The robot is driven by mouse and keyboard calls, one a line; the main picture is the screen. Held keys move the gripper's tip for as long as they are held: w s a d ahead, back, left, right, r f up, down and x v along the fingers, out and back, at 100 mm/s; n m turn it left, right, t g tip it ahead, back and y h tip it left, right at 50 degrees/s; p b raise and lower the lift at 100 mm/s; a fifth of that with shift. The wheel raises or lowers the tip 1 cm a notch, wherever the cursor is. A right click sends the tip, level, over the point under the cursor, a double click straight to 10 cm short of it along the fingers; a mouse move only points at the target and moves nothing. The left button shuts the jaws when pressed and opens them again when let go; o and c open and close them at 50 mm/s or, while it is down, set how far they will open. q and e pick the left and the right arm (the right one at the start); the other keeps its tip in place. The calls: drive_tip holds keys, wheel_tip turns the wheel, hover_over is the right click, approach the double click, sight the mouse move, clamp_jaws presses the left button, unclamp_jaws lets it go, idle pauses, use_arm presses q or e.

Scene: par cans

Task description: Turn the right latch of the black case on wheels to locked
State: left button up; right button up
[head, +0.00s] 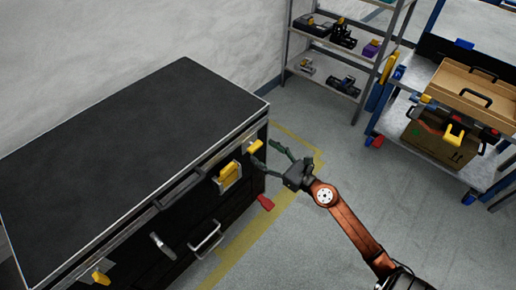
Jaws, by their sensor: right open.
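The black case (130,125) fills the left of the view, with its lid down. A yellow latch (255,147) sits on a small metal plate near the right end of its front, just below the lid's rim; its exact turn angle is too small to tell. Another yellow latch (101,277) shows near the left end of the front. My right gripper (267,153) is open and empty at the case's right end, its fingers pointing left toward the right latch. One finger is close to the latch; I cannot tell whether they touch. My left gripper is out of view.
A yellow piece in a metal frame (229,176), a silver lever (162,245) and a handle (206,238) stick out from the case front. A red wheel pedal (265,202) is low at its corner. Shelves (340,50) and a blue cart (440,160) stand behind; floor between is clear.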

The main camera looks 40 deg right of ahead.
sight(258, 148)
drive_tip(key=shift+w+a, duration=0.1)
drive_tip(key=shift+w, duration=1.55)
drive_tip(key=c, duration=1.2)
